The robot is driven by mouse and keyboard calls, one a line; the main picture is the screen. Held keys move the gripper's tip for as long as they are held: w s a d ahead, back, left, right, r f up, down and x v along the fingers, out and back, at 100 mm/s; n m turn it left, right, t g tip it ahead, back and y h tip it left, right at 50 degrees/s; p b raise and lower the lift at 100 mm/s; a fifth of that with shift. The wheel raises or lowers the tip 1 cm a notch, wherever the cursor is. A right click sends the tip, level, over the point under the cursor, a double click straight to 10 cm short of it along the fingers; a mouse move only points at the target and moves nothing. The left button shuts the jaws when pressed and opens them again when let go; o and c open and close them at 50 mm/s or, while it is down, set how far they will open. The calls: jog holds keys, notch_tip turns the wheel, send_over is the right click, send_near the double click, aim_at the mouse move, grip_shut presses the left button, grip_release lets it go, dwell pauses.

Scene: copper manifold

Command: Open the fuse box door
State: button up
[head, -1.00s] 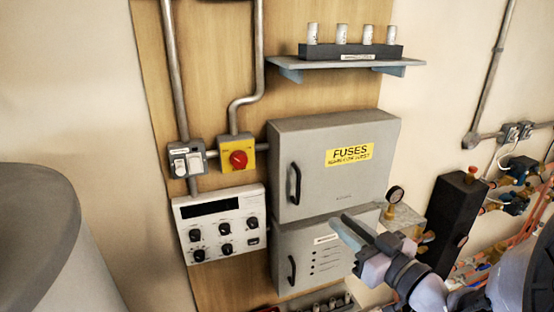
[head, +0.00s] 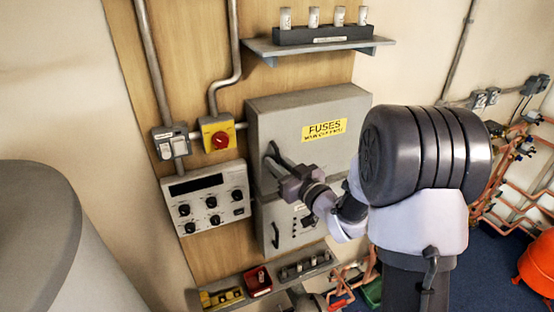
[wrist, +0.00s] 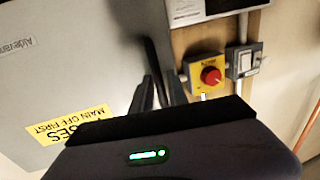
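The grey fuse box (head: 300,150), with its yellow FUSES label (head: 325,128), is on the wooden board. Its door looks closed. My gripper (head: 273,153) is at the door's left side, at the dark upright handle, and partly covers it. In the wrist view the handle (wrist: 151,58) runs down between the two fingertips (wrist: 158,80) of my gripper, with one finger on each side. Whether the fingers press on the handle cannot be told. The yellow label (wrist: 62,130) also shows there, upside down.
A yellow plate with a red knob (head: 217,135) and a white control panel (head: 208,200) are left of the box. A shelf with fuses (head: 318,45) is above. A second grey box (head: 285,225) is below. A grey cylinder (head: 40,235) stands at front left.

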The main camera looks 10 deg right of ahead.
grip_shut()
dwell(1.5)
